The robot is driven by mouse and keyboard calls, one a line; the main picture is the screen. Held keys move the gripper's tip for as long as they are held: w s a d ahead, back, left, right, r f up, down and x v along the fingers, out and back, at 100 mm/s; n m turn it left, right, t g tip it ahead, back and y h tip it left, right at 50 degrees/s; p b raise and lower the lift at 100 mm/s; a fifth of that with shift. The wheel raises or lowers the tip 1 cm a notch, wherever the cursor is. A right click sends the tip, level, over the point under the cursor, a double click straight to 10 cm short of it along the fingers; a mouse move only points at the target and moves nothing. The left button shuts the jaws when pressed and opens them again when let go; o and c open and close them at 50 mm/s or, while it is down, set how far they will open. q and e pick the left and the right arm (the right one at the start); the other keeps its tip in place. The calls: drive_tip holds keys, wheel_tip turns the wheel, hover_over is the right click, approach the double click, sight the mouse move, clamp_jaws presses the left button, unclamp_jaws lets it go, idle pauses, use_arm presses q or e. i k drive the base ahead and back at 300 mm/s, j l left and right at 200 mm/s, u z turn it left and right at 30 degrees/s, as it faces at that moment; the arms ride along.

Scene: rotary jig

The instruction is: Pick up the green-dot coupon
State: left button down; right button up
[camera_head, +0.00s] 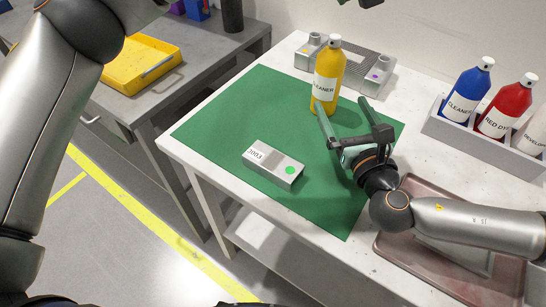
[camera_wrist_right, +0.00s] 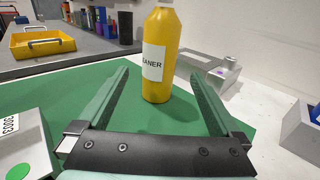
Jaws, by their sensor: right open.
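The green-dot coupon (camera_head: 262,158) is a grey metal block lying on the green mat (camera_head: 236,112), with a white number label and a green dot on its top face. In the right wrist view part of the coupon (camera_wrist_right: 22,140) shows at the left edge, cut off by the frame. My right gripper (camera_head: 343,107) is open and empty, to the right of the coupon and apart from it. In the right wrist view its fingers (camera_wrist_right: 157,75) point toward the yellow cleaner bottle (camera_wrist_right: 160,85). A small dark part at the head view's top edge may be my left gripper.
The yellow cleaner bottle (camera_head: 327,82) stands upright near the mat's back edge. Behind it is a grey jig (camera_head: 346,68). A rack (camera_head: 462,131) of bottles and a reddish tray (camera_head: 388,248) lie to the right. The mat left of the coupon is clear.

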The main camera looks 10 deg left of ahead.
sight(283, 171)
drive_tip(key=k+j, duration=0.15)
drive_tip(key=k, duration=0.35)
drive_tip(key=k+j, duration=0.15)
drive_tip(key=k, duration=0.35)
